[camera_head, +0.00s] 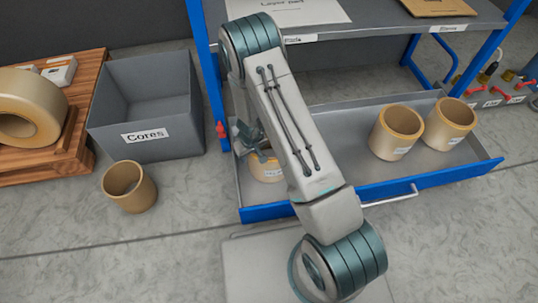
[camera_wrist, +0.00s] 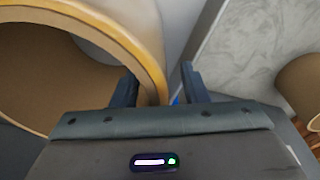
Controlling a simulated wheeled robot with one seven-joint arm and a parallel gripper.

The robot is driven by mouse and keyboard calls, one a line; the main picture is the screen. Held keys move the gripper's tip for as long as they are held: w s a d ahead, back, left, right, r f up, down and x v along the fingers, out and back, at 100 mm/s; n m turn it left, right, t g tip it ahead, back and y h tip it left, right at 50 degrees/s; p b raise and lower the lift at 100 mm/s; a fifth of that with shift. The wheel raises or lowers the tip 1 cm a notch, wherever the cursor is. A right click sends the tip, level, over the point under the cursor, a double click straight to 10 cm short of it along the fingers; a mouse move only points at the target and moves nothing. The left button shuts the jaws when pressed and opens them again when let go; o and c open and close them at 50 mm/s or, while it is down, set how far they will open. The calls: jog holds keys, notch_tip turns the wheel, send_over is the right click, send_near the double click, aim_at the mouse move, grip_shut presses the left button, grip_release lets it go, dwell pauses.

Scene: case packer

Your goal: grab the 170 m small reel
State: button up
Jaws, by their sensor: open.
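Tan small reels with white labels stand in the open drawer (camera_head: 338,195); the label print is too small to read, so I cannot tell which is 170 m. One reel (camera_head: 266,173) is at the drawer's left end, partly hidden by my arm and gripper. Two others, a reel (camera_head: 390,143) and a reel (camera_head: 447,128), stand at the right end. My gripper (camera_head: 257,150) is open at the left reel. In the wrist view, the reel's wall (camera_wrist: 152,50) passes between the spread fingers (camera_wrist: 158,85), one finger on the bore side and one outside. Contact is unclear.
A tan core (camera_head: 130,192) stands on the floor left of the drawer. Behind it is a grey bin (camera_head: 160,143) labelled Cores. A large tan roll (camera_head: 48,105) sits on a wooden pallet at far left. A grey shelf (camera_head: 385,22) overhangs the drawer's back.

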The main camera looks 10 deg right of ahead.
grip_shut()
dwell(1.4)
